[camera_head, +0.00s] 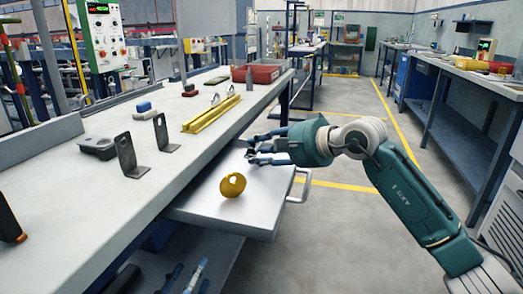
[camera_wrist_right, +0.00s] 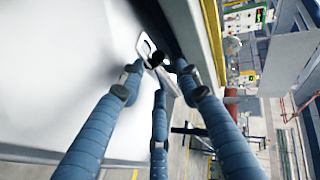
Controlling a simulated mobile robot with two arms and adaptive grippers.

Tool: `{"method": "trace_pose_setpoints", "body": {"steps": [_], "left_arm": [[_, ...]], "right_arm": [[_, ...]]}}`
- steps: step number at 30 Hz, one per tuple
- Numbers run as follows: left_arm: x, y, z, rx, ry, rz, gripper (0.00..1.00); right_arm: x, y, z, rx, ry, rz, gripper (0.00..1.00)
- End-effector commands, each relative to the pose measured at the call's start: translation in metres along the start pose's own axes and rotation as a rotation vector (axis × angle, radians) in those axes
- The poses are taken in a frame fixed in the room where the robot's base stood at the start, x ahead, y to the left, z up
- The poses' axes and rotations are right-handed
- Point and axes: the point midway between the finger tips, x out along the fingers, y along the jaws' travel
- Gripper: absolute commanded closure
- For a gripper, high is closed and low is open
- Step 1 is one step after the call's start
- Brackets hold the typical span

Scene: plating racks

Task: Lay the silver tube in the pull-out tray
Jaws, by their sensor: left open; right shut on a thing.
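My right gripper (camera_head: 258,151) is over the far inner part of the pull-out tray (camera_head: 225,218), next to the bench edge. In the right wrist view its blue fingers (camera_wrist_right: 160,75) close around a small silver piece with a dark end, which looks like the silver tube (camera_wrist_right: 168,84). The fingers hide most of it, and I cannot tell whether it touches the tray. Blue fingers that look like my left gripper (camera_head: 188,270) show low at the bottom edge, spread and empty.
Two dark angle brackets (camera_head: 125,157), a yellow rail (camera_head: 212,114), a blue-and-white block (camera_head: 144,106) and a red bin (camera_head: 262,73) are on the bench (camera_head: 75,190). The tray's handle (camera_head: 302,184) sticks out right. The tray's near part is bare. The aisle floor is clear.

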Motion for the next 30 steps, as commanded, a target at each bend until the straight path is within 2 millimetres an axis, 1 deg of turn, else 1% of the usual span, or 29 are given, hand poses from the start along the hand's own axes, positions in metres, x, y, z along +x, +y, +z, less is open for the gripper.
{"method": "trace_pose_setpoints", "body": {"steps": [7, 8, 9, 11, 23, 26, 29, 30], "left_arm": [[0.0, 0.0, -0.001, 0.0, 0.004, 0.0, 0.54], [0.0, 0.0, -0.001, 0.0, 0.004, 0.0, 0.54], [0.0, 0.0, -0.001, 0.0, 0.004, 0.0, 0.54], [0.0, 0.0, -0.001, 0.0, 0.004, 0.0, 0.54], [0.0, -0.001, 0.0, 0.0, 0.0, -0.001, 0.54], [0.0, 0.0, 0.0, 0.0, 0.0, -0.001, 0.54], [0.0, 0.0, 0.0, 0.0, 0.001, 0.0, 0.54], [0.0, 0.0, 0.0, 0.0, 0.001, 0.0, 0.54]], "right_arm": [[0.0, 0.0, 0.0, 0.0, 0.0, -0.001, 0.93], [0.0, 0.0, 0.0, 0.0, 0.0, -0.001, 0.65], [0.0, 0.0, 0.0, 0.0, 0.0, -0.001, 0.57], [0.0, 0.0, 0.0, 0.0, 0.0, -0.001, 0.45], [-0.001, 0.001, 0.0, 0.0, 0.001, 0.001, 0.45], [-0.01, 0.001, -0.001, -0.001, 0.003, 0.001, 0.45], [-0.026, 0.001, -0.002, -0.002, 0.003, 0.0, 0.45], [-0.034, 0.001, -0.001, -0.004, 0.004, 0.001, 0.45]]}}
